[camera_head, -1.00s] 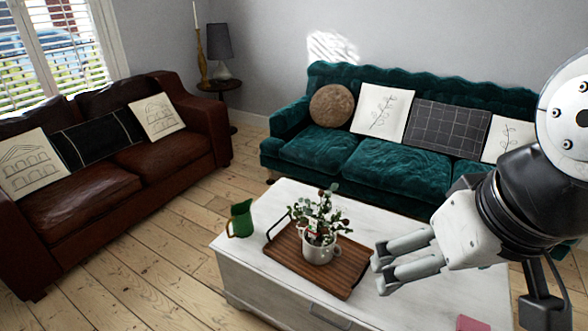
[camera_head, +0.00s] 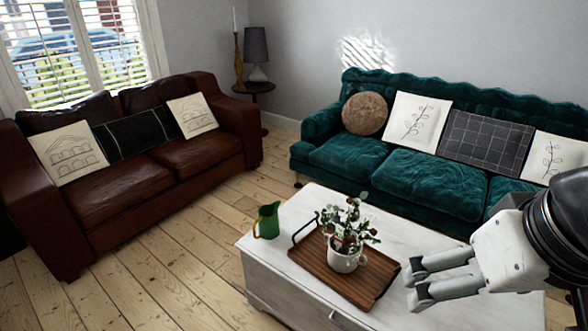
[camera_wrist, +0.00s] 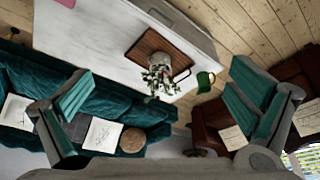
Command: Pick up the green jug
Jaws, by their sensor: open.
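The green jug (camera_head: 267,221) stands upright at the left end of the white coffee table (camera_head: 268,259) in the head view, with its handle toward the left. It also shows in the wrist view (camera_wrist: 205,81), right of the potted plant and between my spread fingers. My gripper (camera_head: 414,283) is at the right in the head view, above the table's right part and well apart from the jug. In the wrist view my gripper (camera_wrist: 150,115) has its fingers wide apart with nothing between them up close.
A wooden tray (camera_head: 375,288) with a dark handle lies right of the jug and holds a white pot with a plant (camera_head: 345,255). A teal sofa (camera_head: 430,180) stands behind the table. A brown leather sofa (camera_head: 110,195) stands at the left. Bare floor (camera_head: 185,270) lies between.

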